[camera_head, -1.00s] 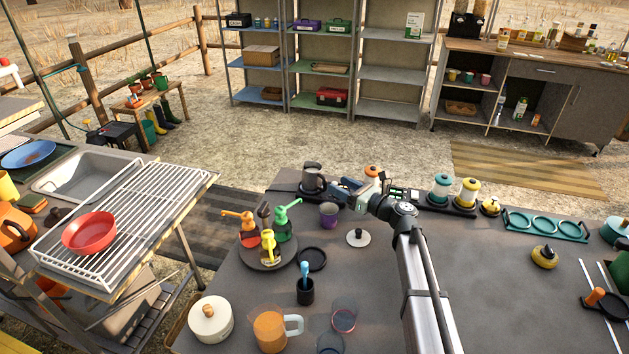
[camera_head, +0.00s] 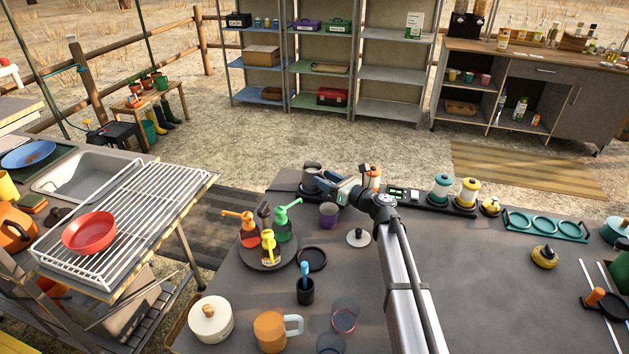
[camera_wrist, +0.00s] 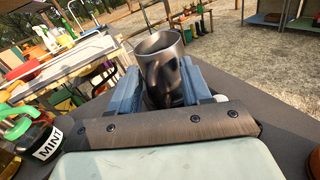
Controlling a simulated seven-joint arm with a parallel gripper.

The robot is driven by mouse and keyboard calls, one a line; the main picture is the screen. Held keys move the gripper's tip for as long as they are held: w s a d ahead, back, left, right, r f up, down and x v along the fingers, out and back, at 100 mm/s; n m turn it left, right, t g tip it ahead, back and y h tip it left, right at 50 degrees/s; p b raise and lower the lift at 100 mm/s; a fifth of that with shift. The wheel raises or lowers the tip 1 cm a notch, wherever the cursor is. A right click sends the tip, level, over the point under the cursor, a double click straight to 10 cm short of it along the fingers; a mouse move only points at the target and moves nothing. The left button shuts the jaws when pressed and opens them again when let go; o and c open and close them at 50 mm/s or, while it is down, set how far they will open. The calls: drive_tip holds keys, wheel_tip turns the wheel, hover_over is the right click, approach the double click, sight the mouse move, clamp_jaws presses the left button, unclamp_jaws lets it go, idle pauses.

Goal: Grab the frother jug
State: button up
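The frother jug (camera_head: 310,176) is a grey metal jug standing upright at the far left corner of the dark counter. In the wrist view the jug (camera_wrist: 162,72) rises between my fingers, its open rim above them and a dark handle-like part facing me. My gripper (camera_head: 323,184) has reached the jug from the right, with one blue-grey finger on each side. In the wrist view my gripper (camera_wrist: 164,92) is spread wide around the jug. Whether the fingers touch it is hard to tell. The jug's base is hidden.
A purple-grey cup (camera_head: 328,215) stands close in front of my gripper. A round tray (camera_head: 268,254) with several pump bottles is nearer; the MINT bottle (camera_wrist: 45,140) shows at lower left. An orange-lidded jar (camera_head: 374,178) stands behind my arm.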

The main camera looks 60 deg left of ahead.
clamp_jaws()
idle(0.4)
drive_tip(key=shift+r, duration=0.15)
